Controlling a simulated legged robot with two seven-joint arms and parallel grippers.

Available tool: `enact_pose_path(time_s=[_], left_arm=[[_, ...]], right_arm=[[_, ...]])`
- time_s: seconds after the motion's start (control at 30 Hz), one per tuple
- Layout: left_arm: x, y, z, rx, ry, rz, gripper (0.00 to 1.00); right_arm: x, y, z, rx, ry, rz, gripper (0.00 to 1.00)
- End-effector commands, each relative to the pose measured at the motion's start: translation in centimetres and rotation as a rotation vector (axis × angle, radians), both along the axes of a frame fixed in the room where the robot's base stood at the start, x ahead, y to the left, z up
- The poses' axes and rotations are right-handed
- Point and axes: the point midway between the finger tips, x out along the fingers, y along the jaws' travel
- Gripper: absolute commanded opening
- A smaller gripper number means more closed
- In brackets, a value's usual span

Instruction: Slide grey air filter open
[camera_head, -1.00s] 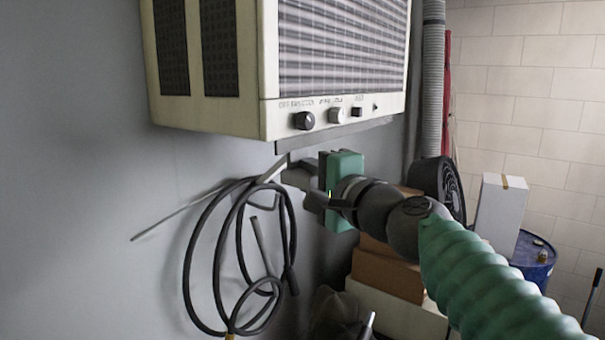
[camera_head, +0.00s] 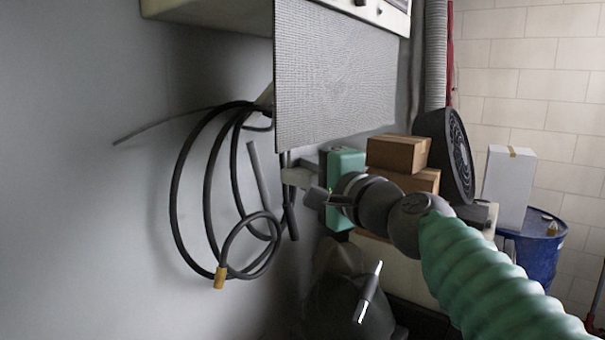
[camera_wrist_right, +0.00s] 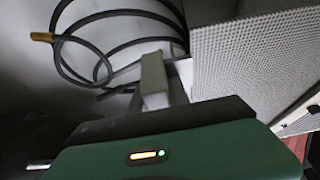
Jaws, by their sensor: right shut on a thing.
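The grey air filter (camera_head: 335,75) is a flat, finely meshed panel. It hangs well below the cream air unit (camera_head: 215,12), with its upper part meeting the unit's underside. My right gripper (camera_head: 291,172) is at the filter's lower left end, shut on the filter. Its fingers are partly hidden by the wrist. In the right wrist view the filter (camera_wrist_right: 255,62) fills the upper right, and the gripper fingers (camera_wrist_right: 154,85) are close together beside its edge. My left gripper is not in view.
A black hose coil (camera_head: 185,190) hangs on the wall left of my right gripper. Cardboard boxes (camera_head: 397,153), a black fan (camera_head: 455,155), a white box (camera_head: 508,185) and a blue drum (camera_head: 540,245) stand at the right. A dark bag-like object (camera_head: 335,285) is below.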

Motion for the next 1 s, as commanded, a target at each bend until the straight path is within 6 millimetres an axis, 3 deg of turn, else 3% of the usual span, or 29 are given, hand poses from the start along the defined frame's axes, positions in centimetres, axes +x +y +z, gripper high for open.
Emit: enact_pose_path(time_s=[0.27, 0.3, 0.37, 0.73, 0.87, 1.0], left_arm=[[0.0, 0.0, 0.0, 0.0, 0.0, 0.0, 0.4], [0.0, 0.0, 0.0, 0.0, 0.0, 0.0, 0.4], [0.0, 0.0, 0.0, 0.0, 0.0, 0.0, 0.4], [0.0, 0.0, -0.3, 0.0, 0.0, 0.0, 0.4], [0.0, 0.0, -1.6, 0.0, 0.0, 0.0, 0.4], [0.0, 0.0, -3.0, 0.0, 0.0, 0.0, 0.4]], right_arm=[[0.1, -0.1, 0.0, -0.001, 0.0, -0.002, 0.0], [0.1, -0.1, 0.0, -0.001, 0.0, -0.002, 0.23], [0.1, -0.1, 0.0, -0.001, 0.0, -0.002, 0.31], [-0.5, -0.3, 0.0, -0.001, -0.002, -0.001, 0.31], [-2.4, -1.6, -0.3, 0.0, -0.004, -0.004, 0.31], [-5.9, -3.7, -0.4, 0.0, -0.005, -0.004, 0.31]])
